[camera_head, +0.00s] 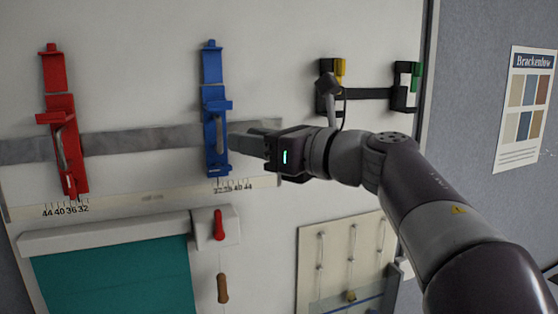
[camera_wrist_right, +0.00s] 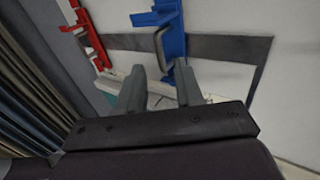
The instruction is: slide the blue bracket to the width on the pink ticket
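The blue bracket (camera_head: 213,105) hangs upright on a grey horizontal rail (camera_head: 130,141), with a grey handle on its front. Its lower end is by the left end of a number scale (camera_head: 233,186), near 32; the exact reading is too small to tell. My right gripper (camera_head: 234,137) is at the bracket's right side, close to the handle. In the right wrist view its two fingers (camera_wrist_right: 160,88) are apart, with the blue bracket (camera_wrist_right: 172,35) and its handle just ahead of them; contact cannot be told. No pink ticket shows. My left gripper is out of view.
A teal roller blind (camera_head: 115,275), a red switch (camera_head: 218,225) and a rod panel (camera_head: 345,260) are below. A black bar fixture (camera_head: 368,94) is at upper right.

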